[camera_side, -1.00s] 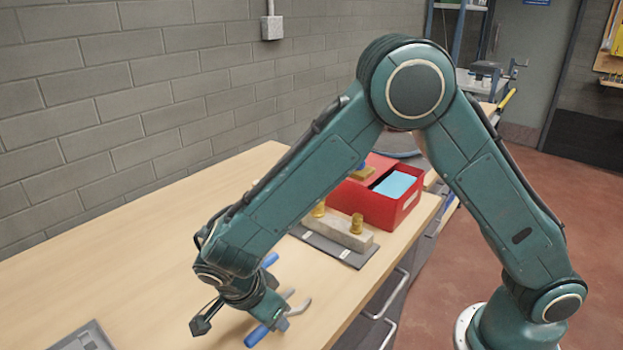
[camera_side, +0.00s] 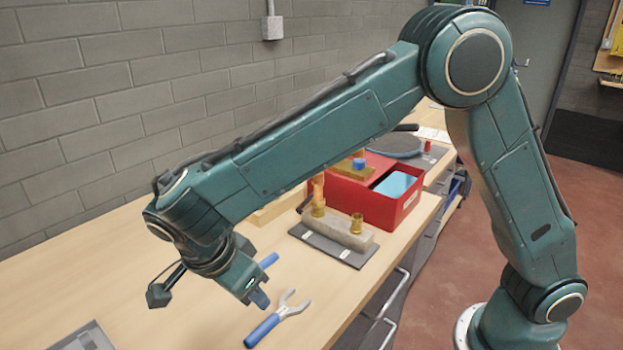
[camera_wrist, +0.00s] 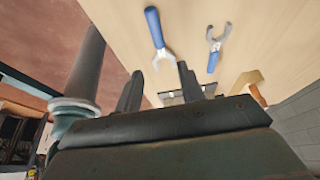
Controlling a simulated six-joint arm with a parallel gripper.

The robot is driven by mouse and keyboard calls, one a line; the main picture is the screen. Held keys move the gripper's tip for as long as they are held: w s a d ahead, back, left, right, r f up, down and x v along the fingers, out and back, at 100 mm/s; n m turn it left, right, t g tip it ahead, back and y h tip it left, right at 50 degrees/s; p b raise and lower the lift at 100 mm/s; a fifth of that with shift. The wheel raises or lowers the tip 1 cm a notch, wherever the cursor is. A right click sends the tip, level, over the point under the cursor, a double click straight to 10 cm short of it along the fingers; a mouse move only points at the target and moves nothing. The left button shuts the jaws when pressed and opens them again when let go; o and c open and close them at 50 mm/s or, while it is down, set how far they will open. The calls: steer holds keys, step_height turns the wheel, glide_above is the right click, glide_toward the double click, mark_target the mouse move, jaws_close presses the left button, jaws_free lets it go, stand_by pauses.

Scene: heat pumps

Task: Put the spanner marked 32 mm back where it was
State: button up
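Two open-ended spanners with blue handles lie on the wooden bench. The nearer spanner (camera_side: 263,330) lies by the front edge with its grey jaws to the right. It also shows in the wrist view (camera_wrist: 155,30), its head near one fingertip in the picture. The farther spanner (camera_side: 268,260) is mostly hidden behind my gripper in the side view. The wrist view shows it whole (camera_wrist: 214,55), with its jaws pointing the other way. My gripper (camera_side: 258,298) is above the bench between them. Its fingers (camera_wrist: 159,87) are apart and empty. No size marking is readable.
A grey plate (camera_side: 345,256) carries a stone-coloured block with brass fittings. Behind it stands a red box (camera_side: 362,203) with light-blue contents. A grey tray (camera_side: 85,338) sits at the lower left.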

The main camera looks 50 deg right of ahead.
steer(key=shift+v, duration=0.85)
steer(key=s+d+r+n+t+y, duration=0.1)
steer(key=s+d+r+n+y, duration=0.2)
steer(key=d+r, duration=0.4)
steer(key=s+d+r+n+t, duration=0.15)
steer(key=d+r+n, duration=0.35)
steer(key=d, duration=0.5)
steer(key=s+d+n+t, duration=0.1)
steer(key=s+d+n, duration=0.2)
steer(key=s+n, duration=0.2)
steer(key=s+d+n+t+y, duration=0.1)
steer(key=s+d+n+t, duration=0.1)
steer(key=s+n, duration=0.3)
steer(key=shift+s+d+f, duration=0.25)
steer(key=shift+s+d, duration=0.5)
steer(key=shift+s, duration=1.1)
